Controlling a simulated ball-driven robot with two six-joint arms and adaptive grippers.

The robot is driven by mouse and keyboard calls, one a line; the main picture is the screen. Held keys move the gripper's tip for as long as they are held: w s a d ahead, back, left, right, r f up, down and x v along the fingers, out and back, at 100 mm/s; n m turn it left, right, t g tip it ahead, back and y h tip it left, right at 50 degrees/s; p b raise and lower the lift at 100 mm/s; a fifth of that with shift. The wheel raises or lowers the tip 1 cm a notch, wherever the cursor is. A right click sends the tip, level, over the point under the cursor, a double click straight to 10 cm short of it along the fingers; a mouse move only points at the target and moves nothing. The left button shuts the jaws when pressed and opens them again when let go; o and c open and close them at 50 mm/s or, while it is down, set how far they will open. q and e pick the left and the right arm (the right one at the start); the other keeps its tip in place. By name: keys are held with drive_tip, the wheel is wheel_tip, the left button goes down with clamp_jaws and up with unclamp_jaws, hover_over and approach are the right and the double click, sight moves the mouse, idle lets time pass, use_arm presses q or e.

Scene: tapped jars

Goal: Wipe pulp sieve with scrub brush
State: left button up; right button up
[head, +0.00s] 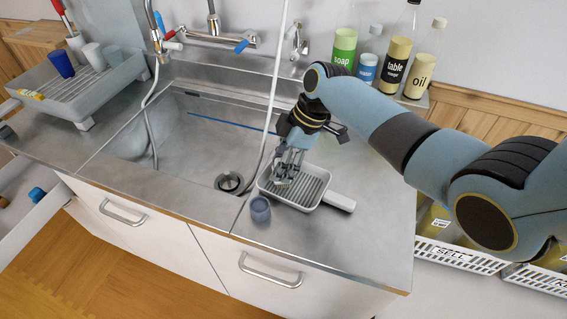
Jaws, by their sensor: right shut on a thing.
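The pulp sieve appears to be the pale ribbed tray with a white handle (318,191), lying on the steel counter to the right of the sink basin. My right gripper (284,180) points down over the left part of the ribbed tray, its fingers close to the ribs. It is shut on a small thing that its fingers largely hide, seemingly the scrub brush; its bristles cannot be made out. Whether it touches the ribs is unclear. My left gripper is not in view.
A small blue-grey cup (260,210) stands close to the tray's front left. The sink basin (200,150) has a drain and hose. Bottles, including soap (344,45) and oil (424,62), line the back right. A dish rack (85,85) stands left; an open drawer (35,215) juts out.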

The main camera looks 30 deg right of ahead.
wheel_tip(320, 180, up, 5)
drive_tip(key=p, duration=0.5)
drive_tip(key=shift+r+p, duration=0.35)
drive_tip(key=shift+r, duration=0.7)
drive_tip(key=shift+f, duration=0.1)
